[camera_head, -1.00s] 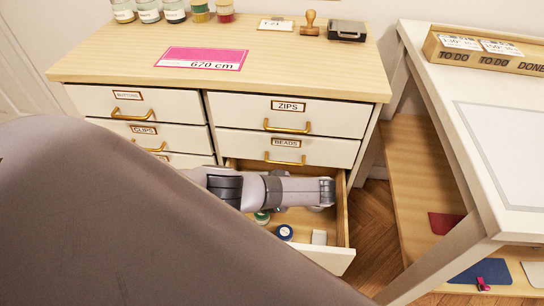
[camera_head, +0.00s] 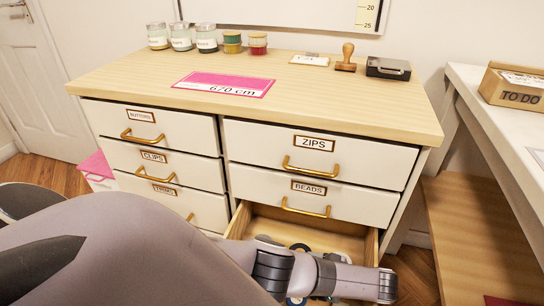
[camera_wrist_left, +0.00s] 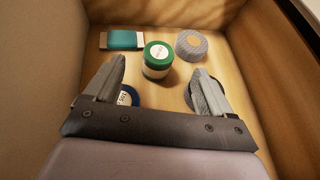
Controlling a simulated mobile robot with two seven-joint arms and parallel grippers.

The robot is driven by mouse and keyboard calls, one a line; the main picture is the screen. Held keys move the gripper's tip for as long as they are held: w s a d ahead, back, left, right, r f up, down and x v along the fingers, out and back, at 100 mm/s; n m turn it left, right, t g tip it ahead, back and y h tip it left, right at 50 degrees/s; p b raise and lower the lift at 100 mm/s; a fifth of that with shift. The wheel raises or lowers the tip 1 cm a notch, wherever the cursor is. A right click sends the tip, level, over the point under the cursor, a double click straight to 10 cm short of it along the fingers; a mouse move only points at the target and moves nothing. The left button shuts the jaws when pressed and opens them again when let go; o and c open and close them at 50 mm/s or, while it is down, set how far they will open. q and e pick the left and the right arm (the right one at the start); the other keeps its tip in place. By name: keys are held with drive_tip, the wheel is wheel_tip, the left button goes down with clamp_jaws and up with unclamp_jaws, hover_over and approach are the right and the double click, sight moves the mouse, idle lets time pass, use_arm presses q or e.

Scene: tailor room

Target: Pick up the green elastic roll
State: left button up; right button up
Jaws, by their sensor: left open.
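The green elastic roll (camera_wrist_left: 156,60) stands in the open drawer, a round roll with a green top, a white label and a pale lower side. My left gripper (camera_wrist_left: 156,80) is open and empty, with its fingers spread to either side just in front of the roll; I see no contact. In the head view my left arm (camera_head: 330,276) reaches across the open drawer (camera_head: 345,238) and hides most of its contents. The left fingertips do not show there. My right gripper is in neither view.
A blue roll (camera_wrist_left: 128,96) and another grey roll (camera_wrist_left: 205,92) are partly hidden by my fingers. Drawer walls (camera_wrist_left: 50,60) are close on both sides. The upper drawers (camera_head: 312,201) are shut.

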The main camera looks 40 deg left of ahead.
use_arm(q)
drive_tip(key=shift+f+b, duration=0.45)
drive_tip(key=shift+f, duration=0.4)
drive_tip(key=shift+a+f, duration=0.2)
drive_tip(key=shift+s+a+f, duration=0.1)
drive_tip(key=shift+s+a, duration=0.05)
drive_tip(key=shift+a, duration=0.4)
drive_tip(key=shift+b+x, duration=0.35)
drive_tip(key=shift+x, duration=2.55)
drive_tip(key=c, duration=1.1)
